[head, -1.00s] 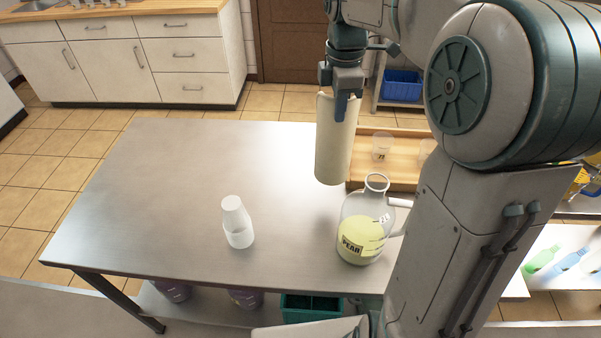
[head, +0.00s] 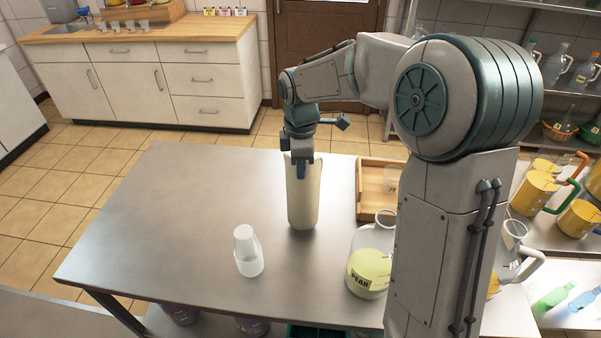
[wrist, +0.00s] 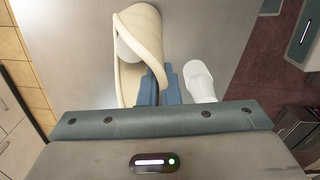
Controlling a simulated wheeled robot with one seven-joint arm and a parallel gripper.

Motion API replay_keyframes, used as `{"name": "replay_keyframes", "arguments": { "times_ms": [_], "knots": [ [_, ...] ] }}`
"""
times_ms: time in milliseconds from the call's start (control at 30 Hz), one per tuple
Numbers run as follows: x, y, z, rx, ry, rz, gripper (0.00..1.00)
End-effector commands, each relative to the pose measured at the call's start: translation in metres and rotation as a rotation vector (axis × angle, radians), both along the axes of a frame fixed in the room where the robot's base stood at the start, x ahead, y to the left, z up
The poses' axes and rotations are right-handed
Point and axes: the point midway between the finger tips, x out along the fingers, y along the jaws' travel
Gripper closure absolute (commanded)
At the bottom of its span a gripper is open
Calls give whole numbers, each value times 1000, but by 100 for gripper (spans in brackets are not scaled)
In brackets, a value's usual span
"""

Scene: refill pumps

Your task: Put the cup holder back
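The cup holder, a tall cream tube (head: 303,195), stands upright over the steel table, left of the wooden tray. My gripper (head: 299,168) is above it with its fingers at the holder's top edge. In the wrist view the blue fingers (wrist: 160,88) are closed on the wall of the cream holder (wrist: 150,28), one on each side. A pale rounded patch shows inside the holder; I cannot tell what it is. I cannot tell whether the holder's bottom touches the table. A stack of white cups (head: 247,252) stands nearer the front left, also in the wrist view (wrist: 200,82).
A glass jug of yellow liquid labelled PEAR (head: 369,270) stands at the right, partly behind my arm. The wooden tray (head: 372,208) holds a clear cup. The table's (head: 185,215) left side is bare. Shelves with jugs and bottles are at the right.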

Motion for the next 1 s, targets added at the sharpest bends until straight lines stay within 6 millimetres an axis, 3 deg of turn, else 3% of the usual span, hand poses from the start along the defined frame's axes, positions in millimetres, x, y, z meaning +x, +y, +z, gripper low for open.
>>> {"name": "replay_keyframes", "arguments": {
  "times_ms": [200,567,667,700,1000],
  "knots": [
    [-1,0,-24,0,1,2,100],
    [0,0,-29,0,-1,2,100],
    [-1,0,-29,0,0,2,77],
    [-1,0,-29,0,1,2,74],
    [-1,0,-26,0,0,1,74]
  ]
}}
